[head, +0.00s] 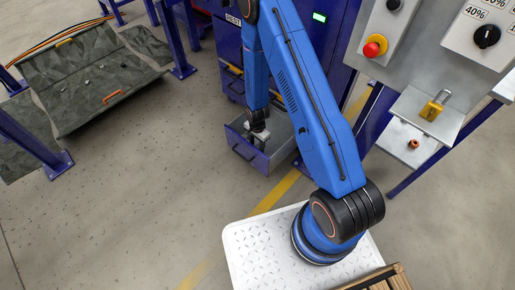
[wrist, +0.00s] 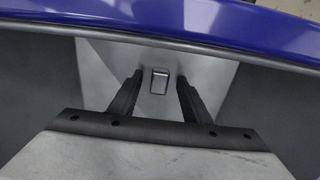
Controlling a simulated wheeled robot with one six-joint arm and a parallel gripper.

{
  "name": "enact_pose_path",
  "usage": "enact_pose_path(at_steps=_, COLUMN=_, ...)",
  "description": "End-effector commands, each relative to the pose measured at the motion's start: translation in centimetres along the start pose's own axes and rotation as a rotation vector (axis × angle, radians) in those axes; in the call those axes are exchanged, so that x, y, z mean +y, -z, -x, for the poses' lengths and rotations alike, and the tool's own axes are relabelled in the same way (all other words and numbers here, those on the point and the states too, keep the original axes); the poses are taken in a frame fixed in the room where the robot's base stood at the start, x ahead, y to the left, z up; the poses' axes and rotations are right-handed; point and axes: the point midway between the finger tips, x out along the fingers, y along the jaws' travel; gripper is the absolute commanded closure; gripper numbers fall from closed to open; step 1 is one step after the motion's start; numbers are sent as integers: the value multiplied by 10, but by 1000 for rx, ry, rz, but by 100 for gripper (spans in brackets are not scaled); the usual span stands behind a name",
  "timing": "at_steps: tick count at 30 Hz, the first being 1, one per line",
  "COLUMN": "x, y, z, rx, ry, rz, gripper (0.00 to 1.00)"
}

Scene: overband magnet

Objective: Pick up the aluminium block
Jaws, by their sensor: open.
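The aluminium block (wrist: 159,80) is a small grey piece on the pale floor of the open drawer in the wrist view. It sits between the tips of my gripper's (wrist: 160,85) two dark fingers, with a gap on each side. My gripper is open and holds nothing. In the head view my gripper (head: 258,140) points down into the drawer (head: 246,153), which is pulled out from the blue cabinet. I cannot make out the block in the head view.
The drawer's blue front (wrist: 210,25) and grey rim cross the top of the wrist view, close to the fingers. A control panel (head: 428,35) and a shelf with a yellow padlock (head: 432,108) stand at right. The floor left of the drawer is clear.

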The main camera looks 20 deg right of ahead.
Motion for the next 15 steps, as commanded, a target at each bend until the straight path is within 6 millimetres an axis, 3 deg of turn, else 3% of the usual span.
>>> enact_pose_path(at_steps=2, x=0, y=0, z=0, rx=0, ry=0, rz=0, gripper=59)
enact_pose_path(at_steps=7, x=0, y=0, z=0, rx=0, ry=0, rz=0, gripper=99)
enact_pose_path(at_steps=15, x=0, y=0, z=1, rx=0, ry=0, rz=0, gripper=100)
